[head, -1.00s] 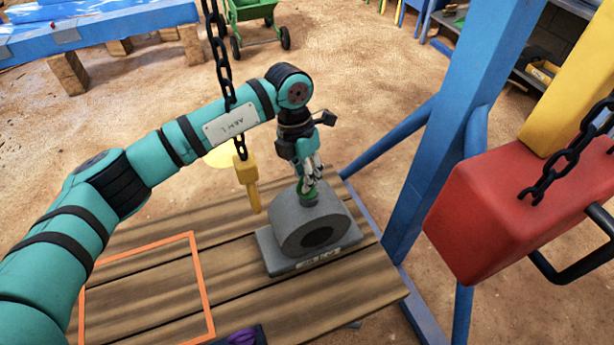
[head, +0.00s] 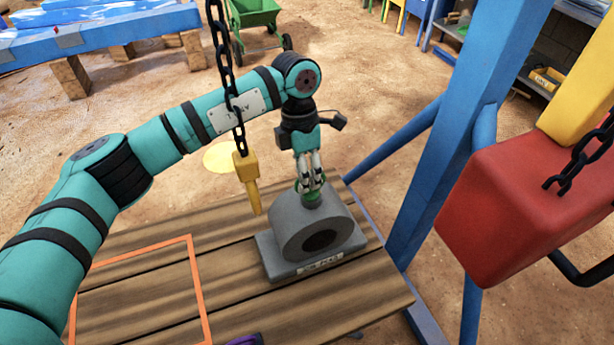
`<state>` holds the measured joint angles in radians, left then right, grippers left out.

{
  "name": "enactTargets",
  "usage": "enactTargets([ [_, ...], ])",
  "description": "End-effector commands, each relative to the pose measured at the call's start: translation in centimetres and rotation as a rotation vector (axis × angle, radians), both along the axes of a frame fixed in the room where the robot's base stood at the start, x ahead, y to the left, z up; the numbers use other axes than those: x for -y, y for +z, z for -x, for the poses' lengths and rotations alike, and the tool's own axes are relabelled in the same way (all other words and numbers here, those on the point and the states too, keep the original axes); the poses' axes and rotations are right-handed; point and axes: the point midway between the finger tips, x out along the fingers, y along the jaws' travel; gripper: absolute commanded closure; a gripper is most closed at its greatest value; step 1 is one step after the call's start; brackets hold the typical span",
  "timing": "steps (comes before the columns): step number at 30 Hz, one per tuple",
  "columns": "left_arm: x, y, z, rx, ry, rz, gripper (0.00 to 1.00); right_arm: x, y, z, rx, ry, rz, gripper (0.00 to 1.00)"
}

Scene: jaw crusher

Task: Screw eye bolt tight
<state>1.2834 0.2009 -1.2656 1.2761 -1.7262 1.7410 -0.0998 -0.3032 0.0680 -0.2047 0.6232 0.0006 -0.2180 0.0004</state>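A green eye bolt (head: 312,200) stands upright on top of a grey bearing block (head: 291,229) with a dark round bore. The block rests on the wooden table (head: 240,280). My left gripper (head: 311,187) points down from above with its fingers around the top of the eye bolt. The fingers look closed on its green ring, though they hide part of it. Whether the bolt's collar sits flush on the block is too small to tell. My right gripper is not in view.
A black chain with a yellow hook piece (head: 247,180) hangs just left of the block, in front of my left arm. A red block (head: 520,205) hangs at right beside a blue post (head: 450,130). An orange square outline (head: 197,290) marks clear tabletop at left.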

Motion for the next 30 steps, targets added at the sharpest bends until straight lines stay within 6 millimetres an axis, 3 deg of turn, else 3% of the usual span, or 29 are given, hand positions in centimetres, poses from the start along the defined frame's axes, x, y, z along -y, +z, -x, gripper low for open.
enactTargets([
  [3,0.1,-0.1,0.1,-0.001,-0.001,0.003,0.67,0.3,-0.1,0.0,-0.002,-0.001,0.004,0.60],
  [8,0.2,0.0,0.1,0.000,-0.001,0.004,0.67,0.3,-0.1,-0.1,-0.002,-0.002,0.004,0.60],
  [13,0.2,0.5,0.0,0.000,-0.001,0.006,0.67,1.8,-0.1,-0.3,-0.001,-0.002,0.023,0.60],
  [24,-0.4,5.8,-1.0,0.002,0.000,0.005,0.67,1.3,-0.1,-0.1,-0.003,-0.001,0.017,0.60],
  [30,-0.6,7.5,-1.3,0.001,0.001,0.004,0.67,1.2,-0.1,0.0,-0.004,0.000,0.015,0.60],
])
